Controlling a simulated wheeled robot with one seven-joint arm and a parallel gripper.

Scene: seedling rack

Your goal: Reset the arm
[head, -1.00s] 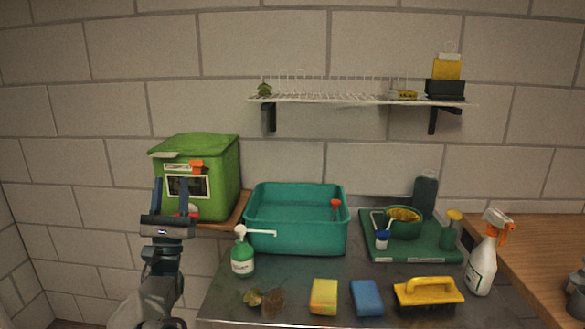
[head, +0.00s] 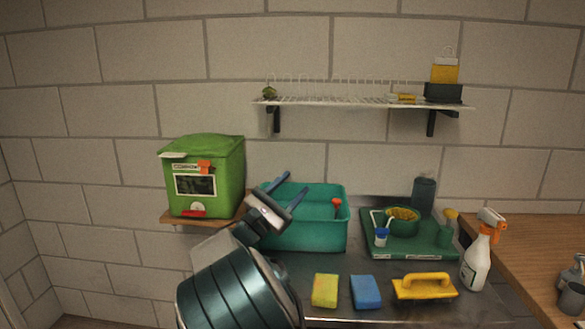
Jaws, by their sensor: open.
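My gripper (head: 284,192) is in the head view, in front of the left part of the teal basin (head: 322,232). Its two blue fingers are spread apart and point up and to the right, with nothing between them. My arm rises from the bottom of the picture and hides the left part of the table, including where a green pump bottle and a small plant stood. I cannot tell how far the fingers are from the basin.
A green bin (head: 212,170) sits on a small wooden shelf at left. A yellow sponge (head: 325,290), blue sponge (head: 366,292) and yellow-handled brush (head: 424,288) lie along the front. A spray bottle (head: 478,262) stands at right. A wire rack (head: 350,102) hangs above.

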